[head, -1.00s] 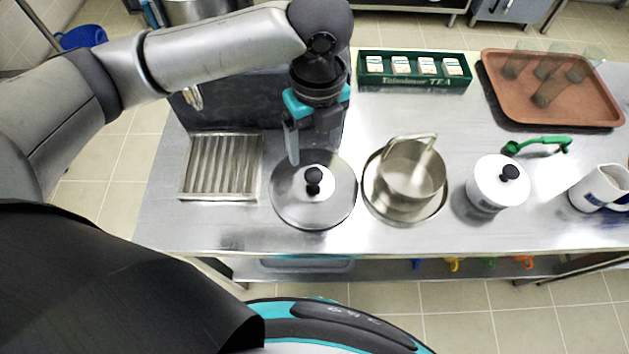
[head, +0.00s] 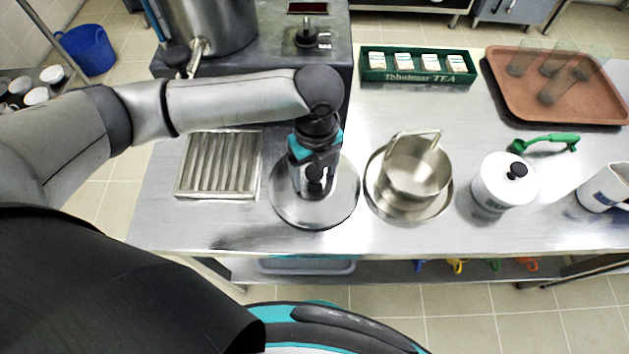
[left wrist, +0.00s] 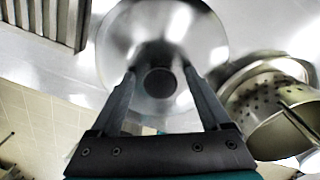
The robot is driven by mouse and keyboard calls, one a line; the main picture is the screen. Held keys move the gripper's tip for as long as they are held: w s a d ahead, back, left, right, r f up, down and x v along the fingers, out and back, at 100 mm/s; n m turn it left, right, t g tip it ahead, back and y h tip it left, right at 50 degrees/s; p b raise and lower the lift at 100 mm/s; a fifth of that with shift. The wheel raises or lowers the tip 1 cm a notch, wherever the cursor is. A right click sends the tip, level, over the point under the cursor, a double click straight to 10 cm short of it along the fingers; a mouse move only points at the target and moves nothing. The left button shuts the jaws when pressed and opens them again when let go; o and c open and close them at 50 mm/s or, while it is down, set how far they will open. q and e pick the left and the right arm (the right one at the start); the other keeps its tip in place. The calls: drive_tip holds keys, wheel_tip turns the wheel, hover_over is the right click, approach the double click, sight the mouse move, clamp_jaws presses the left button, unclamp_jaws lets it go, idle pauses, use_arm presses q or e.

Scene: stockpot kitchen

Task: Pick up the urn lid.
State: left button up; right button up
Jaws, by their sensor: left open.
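The urn lid (head: 333,207) is a round, shiny steel disc with a black knob (left wrist: 160,83) at its centre. It lies on the steel counter between the slatted drip tray and the steel pot. It also shows in the left wrist view (left wrist: 205,40). My left gripper (head: 312,187) is directly over the lid, pointing down. In the left wrist view its two open fingers (left wrist: 158,75) stand one on each side of the knob. Whether they touch the knob I cannot tell. My right gripper is not in view.
A steel pot (head: 415,170) with an upright handle stands in a bowl close right of the lid. The drip tray (head: 222,165) lies left. The urn (head: 207,25) stands behind. A white canister (head: 503,182) and a tea box (head: 417,68) are farther right.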

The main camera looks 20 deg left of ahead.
use_arm(q)
clamp_jaws()
idle(0.6)
drive_tip(key=shift+r, duration=0.1)
